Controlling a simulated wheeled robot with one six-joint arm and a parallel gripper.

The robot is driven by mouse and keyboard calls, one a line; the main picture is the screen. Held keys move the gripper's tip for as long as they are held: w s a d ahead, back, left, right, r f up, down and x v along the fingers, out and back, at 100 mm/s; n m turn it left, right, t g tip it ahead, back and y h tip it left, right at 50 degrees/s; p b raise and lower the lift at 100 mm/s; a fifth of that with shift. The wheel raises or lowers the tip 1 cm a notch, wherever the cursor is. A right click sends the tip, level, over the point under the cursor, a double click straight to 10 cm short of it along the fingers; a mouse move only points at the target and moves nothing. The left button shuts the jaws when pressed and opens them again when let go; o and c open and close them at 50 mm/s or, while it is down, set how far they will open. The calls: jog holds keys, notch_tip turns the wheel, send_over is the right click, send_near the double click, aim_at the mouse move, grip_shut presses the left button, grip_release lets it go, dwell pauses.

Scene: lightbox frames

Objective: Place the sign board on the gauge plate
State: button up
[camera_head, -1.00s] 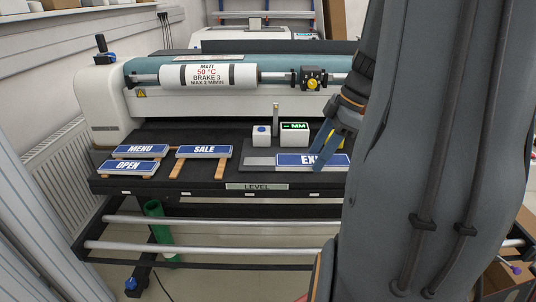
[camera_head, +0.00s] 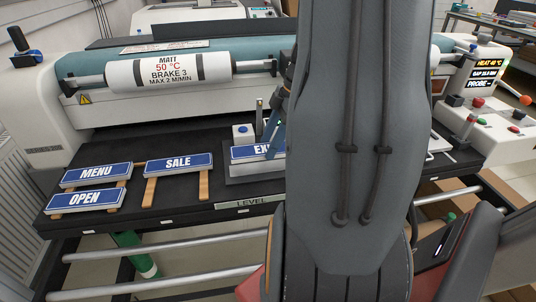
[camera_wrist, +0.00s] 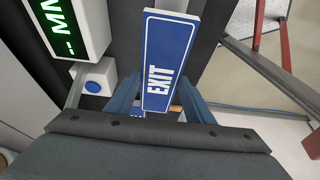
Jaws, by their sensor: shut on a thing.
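The sign board is a blue EXIT board (camera_head: 249,153) with a white border. In the head view it shows low over the grey gauge plate (camera_head: 240,177), its right part behind my arm. I cannot tell whether it touches the plate. My gripper (camera_head: 277,140) is shut on the board, mostly hidden by my arm. In the wrist view the board (camera_wrist: 171,55) runs lengthwise away from me, between the blue fingers of my gripper (camera_wrist: 160,104). The green MM display (camera_wrist: 60,25) is left of it.
MENU (camera_head: 96,174), OPEN (camera_head: 85,200) and SALE (camera_head: 178,164) boards lie on wooden strips at the left of the black table. A white block with a blue button (camera_head: 242,134) stands behind the plate. The LEVEL label (camera_head: 245,204) marks the front edge. The roller machine (camera_head: 165,73) is behind.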

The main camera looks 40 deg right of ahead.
aim_at(270, 166)
jog(key=shift+f+p, duration=0.35)
jog(key=shift+f, duration=2.1)
jog(key=shift+f, duration=0.1)
jog(key=o, duration=1.1)
jog(key=shift+r, duration=0.2)
jog(key=b+v, duration=0.2)
jog(key=v, duration=0.9)
jog(key=shift+s+d+r, duration=0.15)
jog(key=shift+s+r, duration=0.05)
jog(key=shift+r, duration=0.15)
jog(key=a+f+m+h, duration=0.1)
jog(key=a+f+m, duration=0.2)
jog(key=a, duration=0.6)
jog(key=a+f+m+g+h, duration=0.1)
jog(key=a+f+m, duration=0.2)
jog(key=a, duration=0.6)
jog(key=a+f+m+h, duration=0.1)
jog(key=a+f+m, duration=0.2)
jog(key=a, duration=0.7)
jog(key=m, duration=0.2)
jog(key=shift+m+g+h, duration=0.3)
jog(key=shift+m+h, duration=0.1)
